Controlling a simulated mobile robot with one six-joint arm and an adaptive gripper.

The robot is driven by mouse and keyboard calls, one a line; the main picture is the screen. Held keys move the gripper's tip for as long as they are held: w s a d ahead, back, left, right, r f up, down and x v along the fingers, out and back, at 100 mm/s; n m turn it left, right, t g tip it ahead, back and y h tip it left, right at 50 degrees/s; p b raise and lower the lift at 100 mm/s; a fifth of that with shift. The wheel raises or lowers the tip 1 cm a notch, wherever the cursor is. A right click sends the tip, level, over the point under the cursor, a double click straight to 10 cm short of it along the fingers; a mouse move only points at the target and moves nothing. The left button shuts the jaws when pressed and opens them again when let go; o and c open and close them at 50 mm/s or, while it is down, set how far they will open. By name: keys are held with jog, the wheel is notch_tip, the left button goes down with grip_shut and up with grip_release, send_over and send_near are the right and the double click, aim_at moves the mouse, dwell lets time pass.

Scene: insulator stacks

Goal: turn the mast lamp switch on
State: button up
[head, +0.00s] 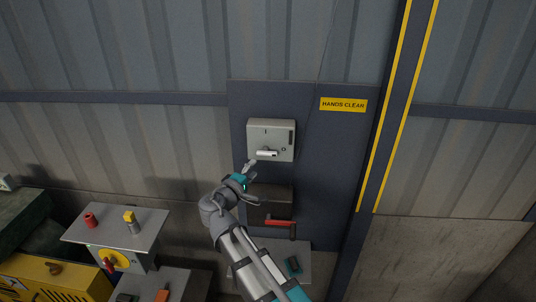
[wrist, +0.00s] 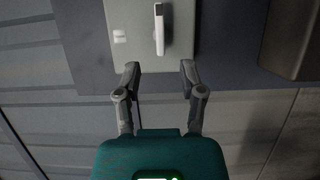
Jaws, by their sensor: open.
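The switch is a pale grey box (head: 282,135) on a dark wall panel, with a white lever (head: 266,153) lying about level across its lower front. A mark like "I" shows at its top and one like "O" at its right. In the wrist view the lever (wrist: 159,30) points up the picture on the grey box (wrist: 135,15). My gripper (head: 249,169) is just below and left of the lever in the head view. In the wrist view my gripper (wrist: 160,69) is open and empty, its fingertips short of the lever and spread to either side of its line.
A dark box (head: 258,208) with a red handle (head: 280,222) is mounted close below the switch, beside my arm. A yellow "HANDS CLEAR" sign (head: 343,105) is at upper right. A grey stand (head: 95,232) with red and yellow pieces is at lower left.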

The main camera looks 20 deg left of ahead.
aim_at(266, 155)
jog(key=w, duration=0.3)
jog(key=w+d, duration=0.1)
jog(key=w, duration=0.6)
jog(key=shift+d, duration=0.25)
jog(key=shift+c, duration=0.2)
grip_shut()
jog(key=shift+s+d, duration=0.15)
jog(key=shift+d, duration=0.05)
jog(key=shift+a, duration=0.15)
